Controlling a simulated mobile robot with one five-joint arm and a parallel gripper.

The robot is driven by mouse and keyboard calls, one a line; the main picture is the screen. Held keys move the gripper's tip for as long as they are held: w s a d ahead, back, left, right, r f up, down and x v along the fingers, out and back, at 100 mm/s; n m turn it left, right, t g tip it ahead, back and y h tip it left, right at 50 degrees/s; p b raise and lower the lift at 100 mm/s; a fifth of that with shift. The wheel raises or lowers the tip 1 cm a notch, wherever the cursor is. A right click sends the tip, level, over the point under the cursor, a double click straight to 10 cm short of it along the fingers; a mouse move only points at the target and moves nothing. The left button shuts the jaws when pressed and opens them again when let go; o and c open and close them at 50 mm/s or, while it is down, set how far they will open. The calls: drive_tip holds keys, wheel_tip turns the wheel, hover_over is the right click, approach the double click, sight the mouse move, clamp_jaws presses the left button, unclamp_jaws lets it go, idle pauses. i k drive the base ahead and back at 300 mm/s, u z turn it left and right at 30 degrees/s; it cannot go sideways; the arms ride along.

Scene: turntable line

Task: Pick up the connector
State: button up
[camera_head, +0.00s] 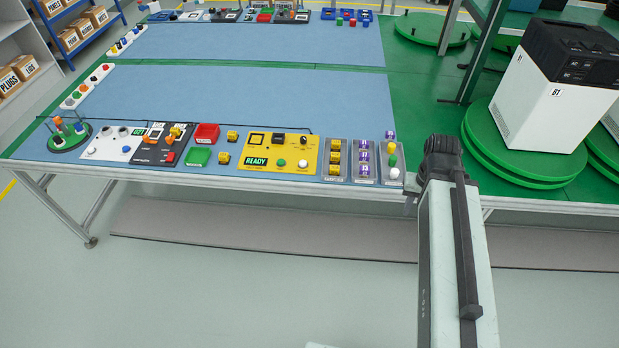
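No single part is marked as the connector, and the small parts are too small to identify surely. Yellow block-like parts (335,157) sit in a column in a grey tray (333,180) near the table's front edge. Purple-and-white parts (365,156) stand in a second grey tray (364,181) beside it. My arm reaches up from the bottom right, ending in a dark joint right of the trays. My gripper's fingers are not visible.
A yellow panel (270,172) reading READY lies left of the trays. Red (206,133) and green (196,157) blocks lie farther left. A third tray with a green and a white knob (393,160) is nearest my arm.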

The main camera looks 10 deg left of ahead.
sight(365, 172)
drive_tip(key=u, duration=2)
drive_tip(key=i, duration=1.05)
drive_tip(key=z, duration=0.05)
